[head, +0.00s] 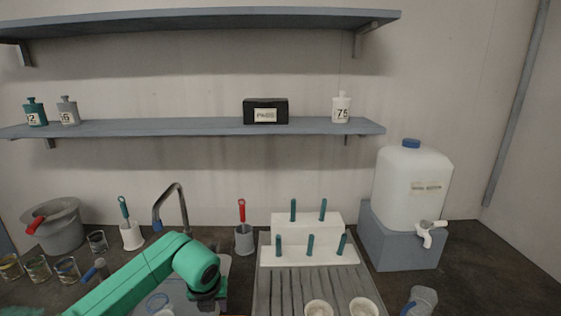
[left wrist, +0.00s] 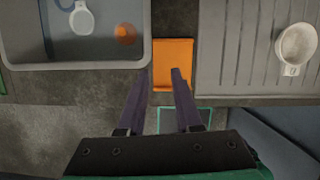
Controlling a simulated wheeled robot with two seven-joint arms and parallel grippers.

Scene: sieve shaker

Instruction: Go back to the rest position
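My left arm is green and reaches over the sink (head: 178,298) in the head view, bent downward. Its fingers are not clear there. In the left wrist view my left gripper (left wrist: 158,72) has its two dark fingers apart, with nothing held between them. Beyond the fingertips an orange pad (left wrist: 173,58) lies on the counter strip between the sink basin (left wrist: 75,64) and the grooved drainboard (left wrist: 240,95). I cannot tell the exact height of the fingers above the counter. My right gripper is in neither view.
A white peg rack (head: 307,228) stands behind the drainboard, with two pale cups (head: 363,307) in front. A tap (head: 172,195) rises behind my left arm. Glass jars (head: 66,268) and a grey bucket (head: 58,228) stand left. A water tank (head: 412,190) stands right.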

